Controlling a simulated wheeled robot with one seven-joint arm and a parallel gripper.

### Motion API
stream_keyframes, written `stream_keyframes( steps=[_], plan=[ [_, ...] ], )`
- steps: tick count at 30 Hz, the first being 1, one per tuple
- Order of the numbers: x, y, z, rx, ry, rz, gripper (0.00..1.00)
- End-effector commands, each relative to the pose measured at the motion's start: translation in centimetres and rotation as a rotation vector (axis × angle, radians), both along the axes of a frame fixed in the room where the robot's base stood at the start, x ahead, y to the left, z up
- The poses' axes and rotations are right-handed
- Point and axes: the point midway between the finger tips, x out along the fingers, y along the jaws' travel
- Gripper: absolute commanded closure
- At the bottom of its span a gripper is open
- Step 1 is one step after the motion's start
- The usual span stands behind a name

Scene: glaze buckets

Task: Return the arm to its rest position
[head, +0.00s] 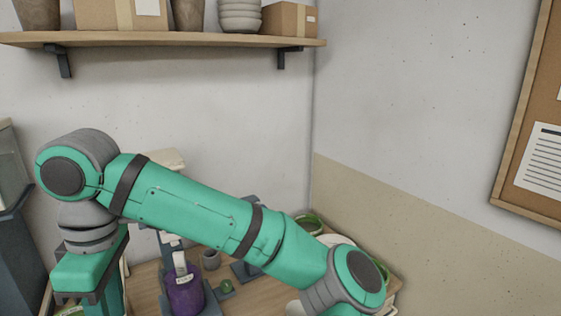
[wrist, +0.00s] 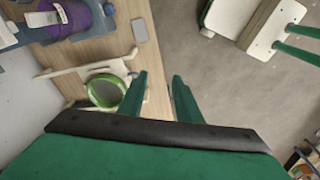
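My teal arm crosses the head view from upper left to lower right, bent at the elbow. My gripper (wrist: 160,82) shows in the wrist view with two green fingers apart and nothing between them. It hangs over the edge of the wooden table (wrist: 118,47), with grey floor to the right. My gripper cannot be made out in the head view.
A green-rimmed bucket (wrist: 105,90) is left of my fingers. A loaded shelf (head: 180,39) is above; a corkboard (head: 517,110) hangs right. A white-topped piece (wrist: 262,25) stands on the floor.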

Motion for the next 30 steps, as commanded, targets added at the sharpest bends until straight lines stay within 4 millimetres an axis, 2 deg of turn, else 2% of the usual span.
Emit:
stream_keyframes(
  steps=[8, 17, 30],
  plan=[
    [0.1, 1.6, -1.2, 0.089, 0.027, -0.004, 0.69],
    [0.4, 4.3, -2.9, 0.249, 0.072, -0.021, 0.69],
    [1.7, 10.8, -5.8, 0.714, 0.201, -0.148, 0.69]
  ],
)
